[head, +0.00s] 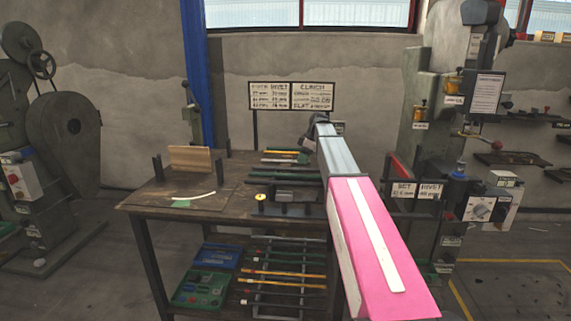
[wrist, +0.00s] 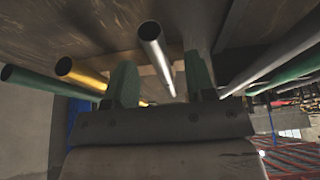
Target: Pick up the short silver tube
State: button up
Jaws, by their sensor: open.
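In the wrist view, a silver tube (wrist: 155,52) lies between the two green fingers of my gripper (wrist: 160,66), its open end pointing toward the top of the picture. My gripper is open, with a gap visible on both sides of this tube. A longer-looking silver tube (wrist: 272,66) slants off to the right, outside the fingers. In the head view my arm reaches over the workbench (head: 225,200) to the tubes at its back. My fingertips and the silver tube cannot be made out there.
A gold tube (wrist: 85,76) and a green tube (wrist: 45,82) lie left of my fingers in the wrist view. A blue bin (head: 218,256), a green bin (head: 200,289) and several rods fill the lower shelf. A press (head: 440,130) stands right of the bench.

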jog(key=shift+x, duration=0.95)
grip_shut()
jog(key=shift+r, duration=0.2)
